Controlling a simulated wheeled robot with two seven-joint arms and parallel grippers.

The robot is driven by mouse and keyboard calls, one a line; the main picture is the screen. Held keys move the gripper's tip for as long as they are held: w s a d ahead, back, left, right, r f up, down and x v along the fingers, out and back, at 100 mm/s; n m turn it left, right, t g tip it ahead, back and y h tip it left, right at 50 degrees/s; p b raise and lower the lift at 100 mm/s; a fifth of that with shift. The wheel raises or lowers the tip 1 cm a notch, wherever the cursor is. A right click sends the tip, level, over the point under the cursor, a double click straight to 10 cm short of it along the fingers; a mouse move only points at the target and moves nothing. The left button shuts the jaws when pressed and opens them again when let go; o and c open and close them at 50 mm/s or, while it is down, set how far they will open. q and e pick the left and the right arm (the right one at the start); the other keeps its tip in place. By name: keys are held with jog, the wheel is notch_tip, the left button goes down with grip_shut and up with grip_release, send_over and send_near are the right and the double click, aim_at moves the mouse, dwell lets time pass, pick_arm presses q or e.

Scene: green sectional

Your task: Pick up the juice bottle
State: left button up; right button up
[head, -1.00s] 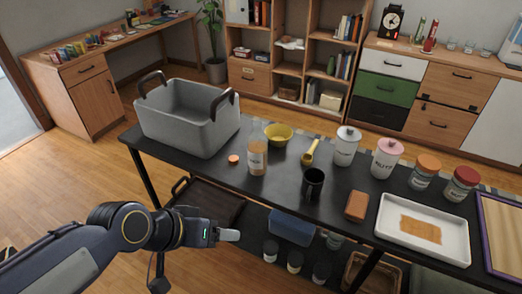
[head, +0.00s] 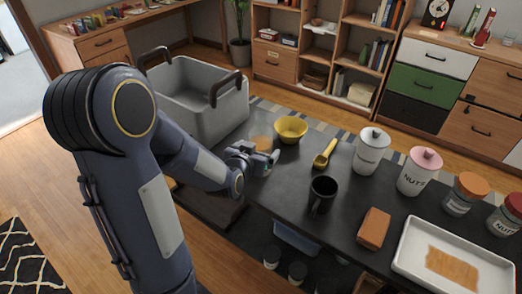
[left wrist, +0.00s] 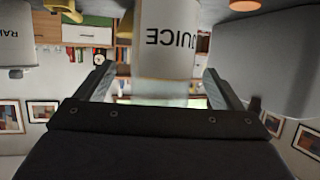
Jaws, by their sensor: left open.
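The juice bottle stands on the dark table. In the head view only a tan part of it (head: 262,143) shows behind my left gripper (head: 263,161); the rest is hidden. In the left wrist view, which is upside down, the bottle (left wrist: 167,42) with its white JUICE label fills the middle, between the two fingers of my left gripper (left wrist: 158,76). The fingers are apart, with a gap visible on both sides of the bottle. My right gripper is not in view.
A grey crate (head: 203,108) with brown handles stands left of the bottle. A yellow bowl (head: 291,128) is just behind it. A black mug (head: 322,194), yellow scoop (head: 325,154), white canister (head: 370,151) and brown block (head: 374,228) stand to the right.

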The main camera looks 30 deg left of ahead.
pick_arm(q)
jog(key=x, duration=0.4)
jog(key=shift+a+f, duration=0.1)
jog(key=c, duration=1.4)
jog(key=shift+r, duration=0.2)
jog(key=shift+r, duration=0.25)
notch_tip(320, 180, up, 3)
jog(key=shift+f+p, duration=0.2)
jog(key=shift+p, duration=0.25)
jog(key=s+r+p, duration=0.1)
jog(key=r, duration=0.1)
jog(key=s+r+p, duration=0.1)
jog(key=s+r, duration=0.1)
jog(key=s+d+r, duration=0.1)
jog(key=r, duration=0.1)
jog(key=shift+s+p, duration=0.25)
jog(key=shift+p, duration=0.15)
jog(key=p, duration=0.4)
send_near(259, 127)
jog(key=shift+d+v, duration=0.15)
jog(key=shift+v, duration=0.7)
jog(key=shift+d+v, duration=0.15)
jog(key=shift+v, duration=0.7)
